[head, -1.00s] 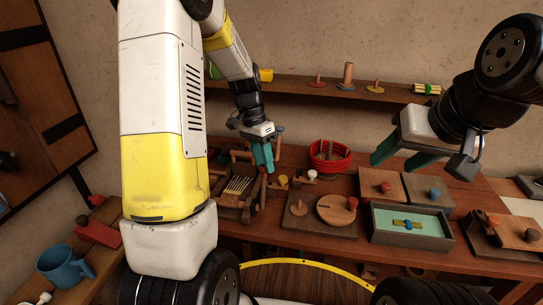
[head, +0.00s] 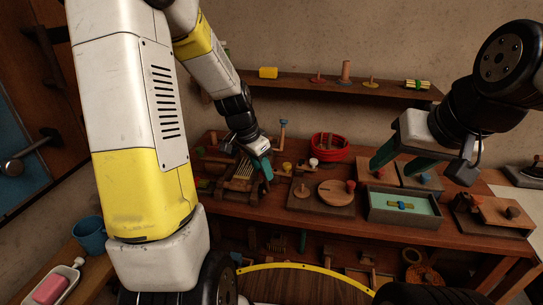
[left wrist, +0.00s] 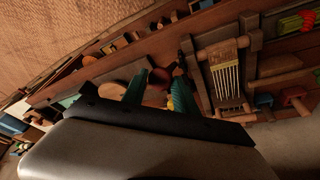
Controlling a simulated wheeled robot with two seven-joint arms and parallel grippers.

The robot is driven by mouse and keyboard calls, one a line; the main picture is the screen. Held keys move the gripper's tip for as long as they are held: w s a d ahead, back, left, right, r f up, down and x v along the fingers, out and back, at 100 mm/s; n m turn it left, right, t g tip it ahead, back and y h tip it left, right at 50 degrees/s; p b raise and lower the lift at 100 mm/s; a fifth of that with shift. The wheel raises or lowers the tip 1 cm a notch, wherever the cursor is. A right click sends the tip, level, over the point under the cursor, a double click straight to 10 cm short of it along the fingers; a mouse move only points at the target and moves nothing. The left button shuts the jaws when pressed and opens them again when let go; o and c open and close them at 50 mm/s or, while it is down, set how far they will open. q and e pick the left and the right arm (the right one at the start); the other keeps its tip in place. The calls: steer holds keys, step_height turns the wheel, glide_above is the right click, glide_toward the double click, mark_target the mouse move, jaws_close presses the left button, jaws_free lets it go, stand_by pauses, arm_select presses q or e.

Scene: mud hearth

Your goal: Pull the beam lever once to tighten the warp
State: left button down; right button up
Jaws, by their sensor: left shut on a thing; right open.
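The small wooden loom (head: 238,183) with pale warp threads stands on the left part of the bench. It also shows in the left wrist view (left wrist: 228,75). My left gripper (head: 263,168) is at the loom's right side, with its green fingers low beside the frame. In the left wrist view the fingers (left wrist: 156,90) stand slightly apart with a dark red round knob (left wrist: 158,77) between them. I take this as the beam lever's end; the fingers hide the lever in the head view. My right gripper (head: 404,155) is open and empty above the right part of the bench.
A red bowl (head: 329,153), a board with a round disc (head: 336,193) and a teal-lined tray (head: 403,220) stand right of the loom. A shelf (head: 330,84) runs along the wall.

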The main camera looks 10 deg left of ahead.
arm_select(q)
steer(key=shift+s+d+f, duration=0.1)
steer(key=shift+s+f, duration=0.35)
steer(key=shift+s, duration=0.25)
steer(key=c, duration=1)
jaws_free()
steer(key=shift+r, duration=0.25)
steer(key=v, duration=0.7)
steer(key=shift+r, duration=0.2)
steer(key=shift+w, duration=0.1)
